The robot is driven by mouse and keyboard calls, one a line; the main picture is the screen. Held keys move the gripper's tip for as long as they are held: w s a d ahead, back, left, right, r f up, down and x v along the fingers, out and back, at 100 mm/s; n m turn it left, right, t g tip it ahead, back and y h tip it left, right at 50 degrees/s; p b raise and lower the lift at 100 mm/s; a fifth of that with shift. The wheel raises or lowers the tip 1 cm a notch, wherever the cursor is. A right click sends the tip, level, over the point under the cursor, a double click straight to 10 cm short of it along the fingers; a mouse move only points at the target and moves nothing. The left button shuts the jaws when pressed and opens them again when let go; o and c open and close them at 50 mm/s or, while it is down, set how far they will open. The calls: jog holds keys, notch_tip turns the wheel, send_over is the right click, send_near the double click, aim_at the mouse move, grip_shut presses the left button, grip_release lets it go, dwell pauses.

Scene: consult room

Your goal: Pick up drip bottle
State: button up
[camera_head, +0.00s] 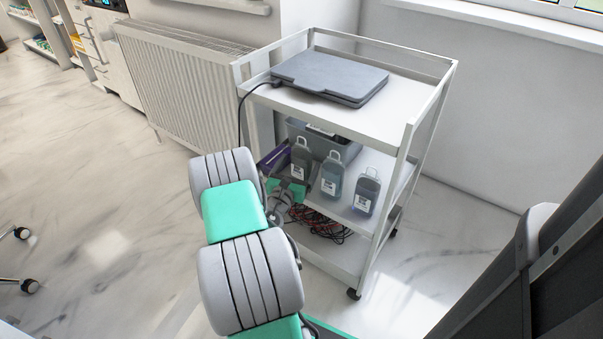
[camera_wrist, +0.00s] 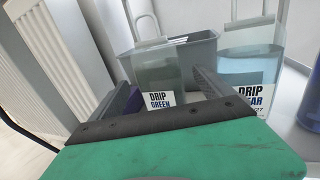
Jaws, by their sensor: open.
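Three drip bottles with hanging loops stand upright on the cart's middle shelf: a grey-green one on the left (camera_head: 301,163), a pale blue one in the middle (camera_head: 332,177) and a darker blue one on the right (camera_head: 367,192). In the wrist view, the greenish bottle (camera_wrist: 162,72), labelled "DRIP GREEN", shows between and beyond the fingers of my gripper (camera_wrist: 165,88). The bottle reading "DRIP" and "EAR" (camera_wrist: 247,62) stands to the right, outside the right finger. My gripper is open. Its fingers hide the lower part of the green bottle, so I cannot tell whether they touch it.
A grey bin (camera_wrist: 187,50) stands close behind the bottles. The white cart (camera_head: 408,141) has posts and a top shelf above them, carrying a closed grey laptop (camera_head: 330,77). Red and black cables (camera_head: 322,224) lie on the bottom shelf. A radiator (camera_head: 185,85) stands left.

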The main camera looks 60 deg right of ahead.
jog(key=d, duration=0.2)
jog(key=shift+w+d+f, duration=0.1)
jog(key=shift+w+d, duration=0.1)
jog(key=shift+d, duration=0.1)
jog(key=shift+c, duration=0.3)
jog(key=c, duration=1.7)
